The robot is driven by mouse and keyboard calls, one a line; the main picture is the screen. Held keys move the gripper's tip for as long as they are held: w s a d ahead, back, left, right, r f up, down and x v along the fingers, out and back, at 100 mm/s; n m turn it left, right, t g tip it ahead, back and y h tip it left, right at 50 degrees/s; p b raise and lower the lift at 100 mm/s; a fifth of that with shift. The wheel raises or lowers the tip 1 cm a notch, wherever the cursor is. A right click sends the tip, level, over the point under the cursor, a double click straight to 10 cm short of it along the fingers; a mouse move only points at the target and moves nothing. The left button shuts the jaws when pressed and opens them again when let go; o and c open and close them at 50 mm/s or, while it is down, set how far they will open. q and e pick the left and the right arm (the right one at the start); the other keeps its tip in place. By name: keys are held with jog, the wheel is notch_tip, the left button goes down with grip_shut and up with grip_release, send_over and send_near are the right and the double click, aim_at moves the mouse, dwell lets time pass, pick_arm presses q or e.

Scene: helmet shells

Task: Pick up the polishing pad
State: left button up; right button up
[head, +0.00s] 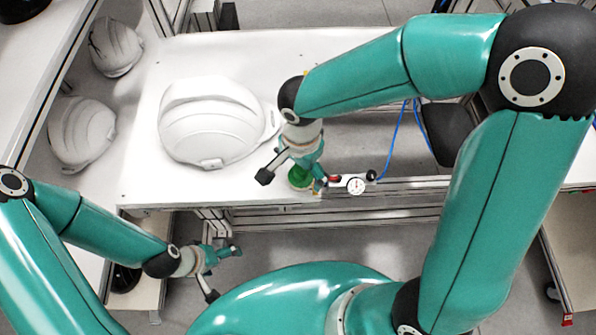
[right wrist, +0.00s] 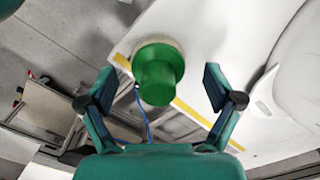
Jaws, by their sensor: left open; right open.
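The polishing pad (right wrist: 158,78) has a green knob-like grip on a pale round disc. In the right wrist view it lies near the edge of the white table, ahead of and between the spread fingers of my right gripper (right wrist: 164,92). In the head view the pad's green part (head: 299,177) shows partly behind my right gripper (head: 292,183), which is above the table's front edge. The right gripper is open and does not visibly hold the pad. My left gripper (head: 226,272) is open and empty, low in front of the table.
A large white helmet shell (head: 212,120) sits on the white table (head: 150,190), left of my right gripper. Two more shells (head: 115,47) (head: 82,132) lie at the left. A pressure gauge (head: 355,186) and blue hose (head: 398,140) are right of the pad.

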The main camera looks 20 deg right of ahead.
jog(key=shift+f, duration=0.55)
jog(key=c, duration=1.3)
jog(key=shift+r, duration=0.2)
notch_tip(320, 180, up, 20)
jog(key=shift+f+p, duration=0.15)
jog(key=shift+p, duration=0.3)
